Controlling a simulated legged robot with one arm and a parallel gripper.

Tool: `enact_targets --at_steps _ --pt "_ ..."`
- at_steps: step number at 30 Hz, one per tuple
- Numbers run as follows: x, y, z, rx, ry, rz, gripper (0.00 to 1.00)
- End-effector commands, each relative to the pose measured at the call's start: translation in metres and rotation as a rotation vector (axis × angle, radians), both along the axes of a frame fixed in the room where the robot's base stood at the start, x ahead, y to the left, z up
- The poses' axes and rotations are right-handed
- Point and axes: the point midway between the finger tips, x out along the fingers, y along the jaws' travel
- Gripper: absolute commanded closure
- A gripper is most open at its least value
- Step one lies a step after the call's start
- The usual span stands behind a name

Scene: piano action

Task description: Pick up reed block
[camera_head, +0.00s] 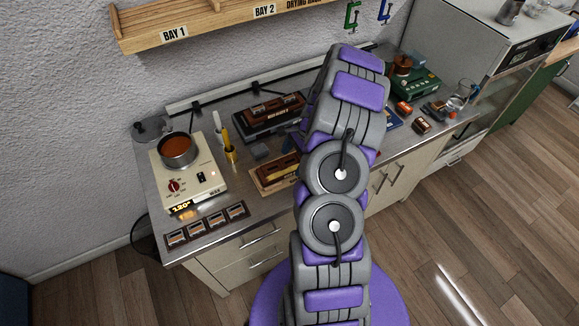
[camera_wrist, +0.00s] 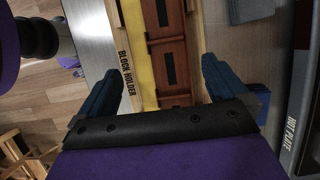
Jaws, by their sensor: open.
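The reed block is most likely the reddish-brown wooden piece with dark slots (camera_wrist: 170,62) in the wrist view. It lies beside a yellow strip in a pale wooden tray (camera_wrist: 125,72) marked "BLOCK HOLDER". My gripper (camera_wrist: 162,85) is open and empty, its blue fingers spread on either side of the tray. I cannot tell how far above the block the fingers are. In the head view the block holder (camera_head: 262,184) sits on the metal bench, partly behind my arm. My gripper is hidden there by the arm.
Left of the holder stands a hot plate (camera_head: 203,192) with a pot of brown liquid (camera_head: 178,150). A cup of tools (camera_head: 231,152) stands between them. A dark-framed row of small pieces (camera_head: 207,225) lies at the front edge. A dark brown unit (camera_head: 268,117) sits behind.

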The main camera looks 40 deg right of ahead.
Motion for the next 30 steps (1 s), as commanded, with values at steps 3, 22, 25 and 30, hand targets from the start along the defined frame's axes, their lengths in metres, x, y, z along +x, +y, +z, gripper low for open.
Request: enact_targets --at_steps 3,22,25,30 --pt "0.001 0.002 -0.018 0.004 0.002 -0.001 0.00" --pt "0.003 0.003 -0.021 0.000 0.000 -0.002 0.35" --pt "0.003 0.003 -0.021 0.001 0.000 -0.002 0.45" --pt "0.003 0.003 -0.021 0.001 0.000 -0.002 0.61"
